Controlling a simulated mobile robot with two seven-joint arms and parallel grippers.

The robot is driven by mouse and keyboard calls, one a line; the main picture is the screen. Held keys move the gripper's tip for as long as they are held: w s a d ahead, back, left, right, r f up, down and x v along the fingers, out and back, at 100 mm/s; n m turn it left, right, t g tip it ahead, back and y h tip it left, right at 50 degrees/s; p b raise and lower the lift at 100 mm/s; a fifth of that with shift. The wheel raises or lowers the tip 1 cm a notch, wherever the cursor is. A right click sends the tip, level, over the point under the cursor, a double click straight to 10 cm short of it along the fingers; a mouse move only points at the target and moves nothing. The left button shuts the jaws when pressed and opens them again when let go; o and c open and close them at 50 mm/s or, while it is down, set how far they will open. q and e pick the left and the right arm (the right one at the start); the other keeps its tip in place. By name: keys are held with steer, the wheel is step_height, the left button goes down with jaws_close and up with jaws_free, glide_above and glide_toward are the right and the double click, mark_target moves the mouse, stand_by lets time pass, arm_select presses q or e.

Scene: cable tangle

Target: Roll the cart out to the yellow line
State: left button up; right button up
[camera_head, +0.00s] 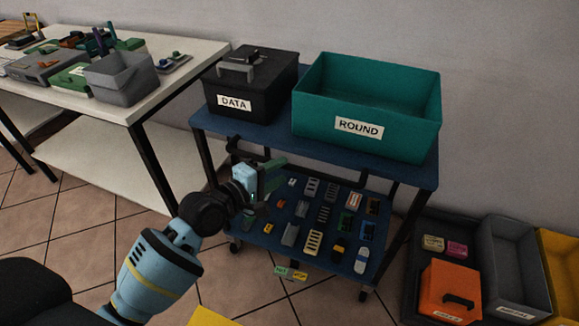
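The cart has a blue top shelf (270,131) on dark legs and a lower shelf (284,262) on small casters. It stands against the wall, right of the white table. A dark bar (240,152) runs below the front of its top shelf. My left gripper (274,176), with greenish fingers, is at the cart's front left, close to this bar. I cannot tell whether it touches or grips the bar. A yellow patch (211,317) shows on the floor at the bottom edge, mostly cut off; it may be the yellow line. My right gripper is out of view.
A black DATA case (252,84) and a teal ROUND bin (366,104) stand on the cart's top. Several small parts lie on its lower shelf. A white table (190,62) stands left; grey (513,262) and yellow bins (560,258) stand right.

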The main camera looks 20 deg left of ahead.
mark_target(289, 164)
arm_select(q)
steer(key=shift+b+x, duration=0.3)
steer(key=shift+x, duration=1.95)
jaws_close()
steer(key=shift+f, duration=0.1)
